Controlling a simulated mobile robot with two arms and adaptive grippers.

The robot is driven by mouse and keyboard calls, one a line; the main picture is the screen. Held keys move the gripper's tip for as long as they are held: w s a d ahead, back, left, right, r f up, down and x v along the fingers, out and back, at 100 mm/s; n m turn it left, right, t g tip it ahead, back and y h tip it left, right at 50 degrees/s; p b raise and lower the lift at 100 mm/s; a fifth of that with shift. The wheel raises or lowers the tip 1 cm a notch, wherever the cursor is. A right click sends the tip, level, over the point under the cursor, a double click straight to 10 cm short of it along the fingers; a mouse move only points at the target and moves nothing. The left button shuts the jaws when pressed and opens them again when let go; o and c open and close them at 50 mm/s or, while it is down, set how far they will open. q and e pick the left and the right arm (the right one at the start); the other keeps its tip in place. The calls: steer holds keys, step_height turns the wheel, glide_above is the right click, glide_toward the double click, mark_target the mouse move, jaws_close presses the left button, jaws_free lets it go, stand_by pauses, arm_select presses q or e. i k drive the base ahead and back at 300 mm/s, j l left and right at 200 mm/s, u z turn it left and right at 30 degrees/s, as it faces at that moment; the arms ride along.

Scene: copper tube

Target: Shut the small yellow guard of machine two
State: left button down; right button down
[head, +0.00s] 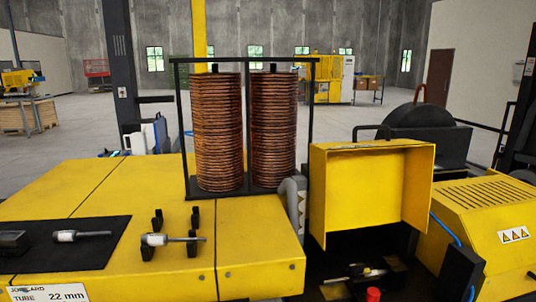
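The small yellow guard (362,192) stands at the right of centre in the head view. It is a box-like cover, tilted up and open, with its hollow inner side facing me. A black handle (371,132) sits at its top edge. Below it is a dark opening in the machine, with a small metal and black part (357,274) inside and a red knob (373,294) at the front. Neither of my grippers is in view.
Two copper tube coils (217,130) stand in a black frame behind the yellow machine top (120,185). Metal tools (168,239) rest on its left part. A blue hose (446,229) runs right of the opening. A yellow vented housing (490,215) stands at the right.

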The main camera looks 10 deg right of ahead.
mark_target(354, 183)
steer(key=i+z, duration=0.1)
steer(key=z, duration=0.25)
steer(key=i+z, duration=0.1)
steer(key=z, duration=0.25)
steer(key=i+z, duration=0.1)
steer(key=z, duration=0.25)
steer(key=u, duration=0.1)
